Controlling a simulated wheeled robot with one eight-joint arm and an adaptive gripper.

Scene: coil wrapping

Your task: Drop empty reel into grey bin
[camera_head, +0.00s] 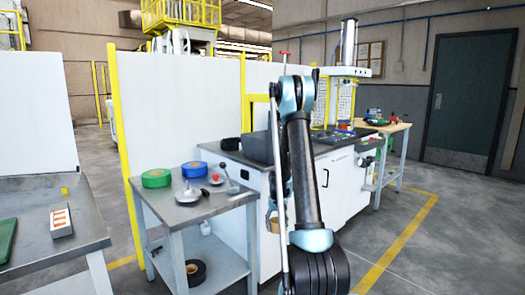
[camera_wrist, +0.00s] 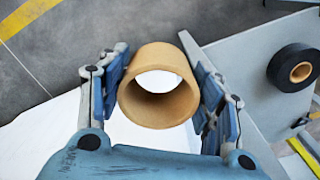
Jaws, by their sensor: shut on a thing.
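The empty reel is a brown cardboard ring (camera_wrist: 158,108) in the middle of the wrist view, its hollow centre showing white behind it. My gripper (camera_wrist: 158,88) is shut on it, with one blue finger on each side. A dark grey open box (camera_head: 258,149) sits on the counter behind my arm and may be the grey bin; I cannot tell for sure. My arm hides part of that area.
A metal table (camera_head: 165,210) holds a green roll (camera_head: 156,178), a blue roll (camera_head: 194,169) and metal parts. A black tape roll (camera_head: 195,271) lies on its lower shelf, also visible in the wrist view (camera_wrist: 295,68). Another table (camera_head: 40,265) stands at left. Floor is free at right.

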